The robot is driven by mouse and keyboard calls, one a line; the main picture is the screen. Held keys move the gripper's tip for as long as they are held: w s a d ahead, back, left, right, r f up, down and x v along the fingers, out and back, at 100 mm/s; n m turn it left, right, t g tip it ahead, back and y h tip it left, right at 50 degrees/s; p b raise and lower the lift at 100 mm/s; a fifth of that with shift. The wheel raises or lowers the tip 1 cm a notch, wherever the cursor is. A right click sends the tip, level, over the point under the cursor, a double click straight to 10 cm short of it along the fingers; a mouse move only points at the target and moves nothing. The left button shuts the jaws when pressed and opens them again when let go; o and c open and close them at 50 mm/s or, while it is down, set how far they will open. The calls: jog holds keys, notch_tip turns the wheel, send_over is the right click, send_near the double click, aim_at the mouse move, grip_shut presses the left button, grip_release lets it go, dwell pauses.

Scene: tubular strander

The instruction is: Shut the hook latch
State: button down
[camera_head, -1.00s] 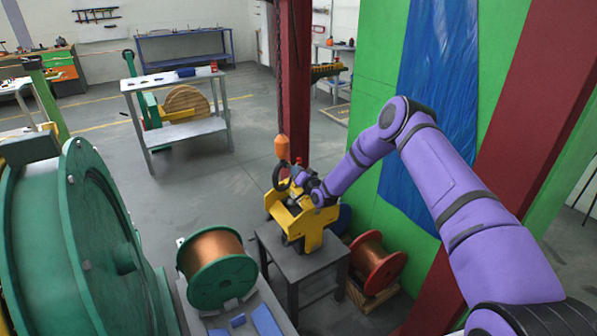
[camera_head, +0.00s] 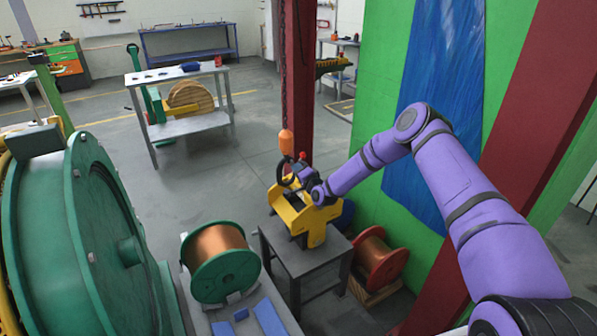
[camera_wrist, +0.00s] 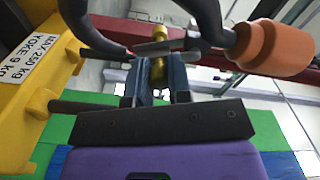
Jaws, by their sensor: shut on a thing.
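The black hook (camera_wrist: 208,18) hangs below an orange block (camera_wrist: 275,48), which shows at the right of the wrist view. In the head view the hook (camera_head: 283,177) hangs under the orange block (camera_head: 286,142) on a chain, beside the yellow yoke (camera_head: 290,212). The grey latch tongue (camera_wrist: 165,46) lies across the hook's mouth. Its left end is close to the hook's tip; I cannot tell whether they touch. My gripper (camera_wrist: 155,72) is shut on a small brass knob (camera_wrist: 158,66) at the latch. My gripper (camera_head: 302,178) is small and partly hidden in the head view.
The yellow yoke with a white weight label (camera_wrist: 22,72) stands close at the left of the wrist view. It rests on a grey table (camera_head: 312,258). A red pillar (camera_head: 298,80) and green wall (camera_head: 372,80) stand nearby. A copper spool (camera_head: 220,262) is left of the table.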

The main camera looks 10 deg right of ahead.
jog(key=shift+f, duration=0.1)
jog(key=c, duration=1.1)
grip_release()
jog(key=shift+o, duration=0.2)
jog(key=v, duration=1.1)
jog(key=shift+w, duration=0.1)
